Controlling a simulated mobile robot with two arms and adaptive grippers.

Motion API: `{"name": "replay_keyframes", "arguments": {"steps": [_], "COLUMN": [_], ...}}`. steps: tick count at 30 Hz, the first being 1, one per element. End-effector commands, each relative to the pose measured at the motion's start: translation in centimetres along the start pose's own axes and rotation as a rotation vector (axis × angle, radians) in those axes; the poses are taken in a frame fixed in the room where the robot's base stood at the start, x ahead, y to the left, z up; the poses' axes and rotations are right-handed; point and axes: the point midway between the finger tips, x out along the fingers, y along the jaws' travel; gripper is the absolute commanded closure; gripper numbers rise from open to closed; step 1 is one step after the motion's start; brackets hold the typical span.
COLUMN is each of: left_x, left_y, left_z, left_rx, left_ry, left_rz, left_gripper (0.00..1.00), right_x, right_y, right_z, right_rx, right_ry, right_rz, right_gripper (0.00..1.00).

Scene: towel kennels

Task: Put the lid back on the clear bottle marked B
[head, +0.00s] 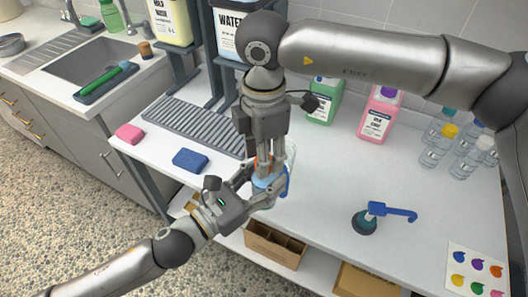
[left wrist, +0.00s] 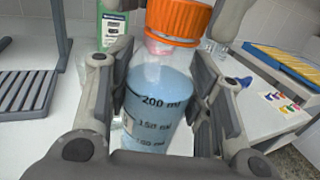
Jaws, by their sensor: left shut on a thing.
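A clear bottle (left wrist: 158,105) with blue liquid and black volume marks stands upright between the fingers of my left gripper (left wrist: 165,125). It shows partly in the head view (head: 262,181), mostly hidden by both grippers; I see no letter B on it. My left gripper (head: 262,190) is shut on its body. An orange ribbed lid (left wrist: 181,18) is at the bottle's mouth, with the clear neck showing below it. My right gripper (head: 265,166) points down from above, its fingers on both sides of the lid. I cannot tell if the lid is seated.
A blue sponge (head: 191,160) and a pink sponge (head: 130,133) lie left on the white counter. A green jug (head: 322,108), a pink jug (head: 377,118) and several small clear bottles (head: 437,147) stand behind. A dark round tool with a blue handle (head: 393,212) lies right.

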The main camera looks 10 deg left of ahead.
Motion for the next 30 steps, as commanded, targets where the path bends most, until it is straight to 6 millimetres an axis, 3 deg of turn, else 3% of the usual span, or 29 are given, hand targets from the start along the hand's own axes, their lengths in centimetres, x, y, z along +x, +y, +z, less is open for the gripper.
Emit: {"name": "replay_keyframes", "arguments": {"steps": [12, 23, 30], "left_x": [0.0, 0.0, 0.0], "left_y": [0.1, 0.1, 0.1], "left_z": [0.1, 0.2, 0.2], "left_rx": [0.001, 0.001, 0.001], "left_ry": [-0.003, -0.003, -0.003], "left_rz": [0.001, 0.002, 0.002], "left_gripper": [1.00, 1.00, 1.00], "right_x": [-0.1, -4.1, -4.5], "right_y": [-0.1, 0.0, -0.1], "right_z": [0.0, -0.1, -0.1], "right_rx": [-0.003, -0.003, -0.003], "right_ry": [0.000, 0.000, 0.000], "right_rz": [-0.002, -0.001, -0.004], "right_gripper": [0.48, 0.48, 0.48]}}
